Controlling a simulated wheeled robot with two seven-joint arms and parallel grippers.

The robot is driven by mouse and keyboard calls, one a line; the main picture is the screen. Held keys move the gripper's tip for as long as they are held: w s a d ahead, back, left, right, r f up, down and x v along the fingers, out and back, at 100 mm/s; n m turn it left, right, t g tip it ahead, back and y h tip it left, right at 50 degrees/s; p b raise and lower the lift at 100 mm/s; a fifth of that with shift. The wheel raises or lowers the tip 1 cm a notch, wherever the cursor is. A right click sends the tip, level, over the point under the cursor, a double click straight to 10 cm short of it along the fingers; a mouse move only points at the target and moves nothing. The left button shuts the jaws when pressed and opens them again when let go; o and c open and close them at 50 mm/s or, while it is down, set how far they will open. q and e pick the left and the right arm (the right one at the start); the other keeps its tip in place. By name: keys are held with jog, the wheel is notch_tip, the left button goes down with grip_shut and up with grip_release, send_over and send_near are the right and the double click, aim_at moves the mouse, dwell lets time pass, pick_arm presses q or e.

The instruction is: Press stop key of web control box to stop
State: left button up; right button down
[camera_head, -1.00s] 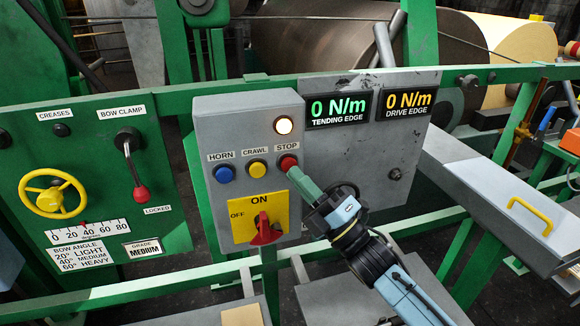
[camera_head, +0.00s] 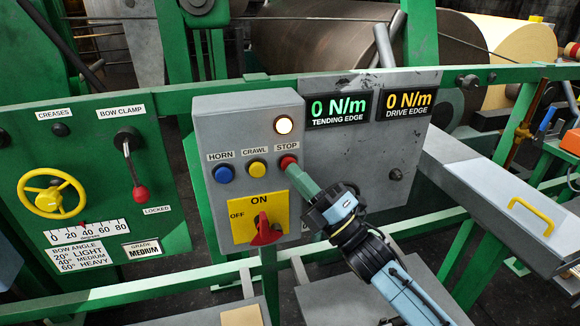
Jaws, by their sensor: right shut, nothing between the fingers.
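The grey web control box (camera_head: 214,128) stands on the green frame in the middle of the head view. Its red stop key (camera_head: 288,161) is at the right end of a row, beside the yellow crawl key (camera_head: 257,168) and the blue horn key (camera_head: 224,174). A round lamp (camera_head: 283,125) above them is lit. My right gripper (camera_head: 291,168) is shut and empty, its green fingers reaching up from the lower right. The fingertips are at the lower edge of the stop key; I cannot tell whether they touch it. My left gripper is not in view.
A yellow plate with a red rotary switch (camera_head: 264,230) sits below the keys. Two displays (camera_head: 339,109) read 0 N/m at the right. A green panel (camera_head: 100,155) with a yellow handwheel (camera_head: 52,193) and bow clamp lever is at the left. Green rails cross the front.

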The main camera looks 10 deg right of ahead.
jog(key=shift+w, duration=0.3)
jog(key=shift+s, duration=0.1)
dwell(0.3)
jog(key=shift+s, duration=0.9)
jog(key=s+p, duration=0.2)
jog(key=s, duration=0.3)
jog(key=shift+d, duration=0.1)
